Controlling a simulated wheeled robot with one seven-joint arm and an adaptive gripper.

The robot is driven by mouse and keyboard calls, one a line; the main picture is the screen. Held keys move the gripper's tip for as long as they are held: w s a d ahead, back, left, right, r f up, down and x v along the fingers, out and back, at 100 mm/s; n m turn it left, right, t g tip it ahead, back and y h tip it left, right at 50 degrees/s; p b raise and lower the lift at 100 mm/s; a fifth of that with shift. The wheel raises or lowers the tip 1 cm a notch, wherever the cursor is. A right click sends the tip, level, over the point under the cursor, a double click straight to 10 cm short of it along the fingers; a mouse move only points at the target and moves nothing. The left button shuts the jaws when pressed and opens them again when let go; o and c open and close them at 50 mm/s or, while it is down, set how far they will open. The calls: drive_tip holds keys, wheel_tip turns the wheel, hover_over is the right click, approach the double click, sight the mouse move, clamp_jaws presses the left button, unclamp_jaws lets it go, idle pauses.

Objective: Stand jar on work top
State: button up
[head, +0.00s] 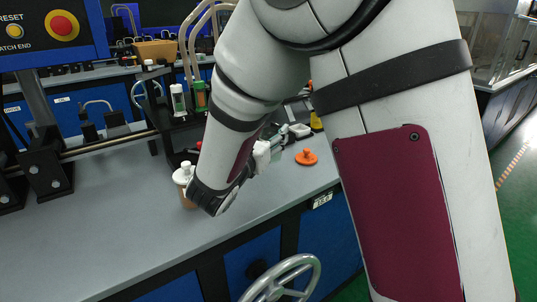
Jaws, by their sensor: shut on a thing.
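The jar (184,174) has a white knobbed lid and a tan-brown body. It is upright at the left side of my arm's end, over the grey work top (120,235). My gripper (200,196) is at the jar and shut on it. The wrist hides the fingers and the jar's right side. I cannot tell whether the jar's base touches the work top.
An orange knobbed piece (306,157) lies on the work top right of my arm. A handwheel (283,280) is at the front. The work top's left front is clear.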

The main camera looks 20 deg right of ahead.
drive_tip(key=shift+f+b, duration=0.55)
drive_tip(key=shift+f, duration=1.35)
drive_tip(key=shift+f, duration=0.2)
drive_tip(key=o, duration=1.5)
drive_tip(key=shift+c, duration=0.2)
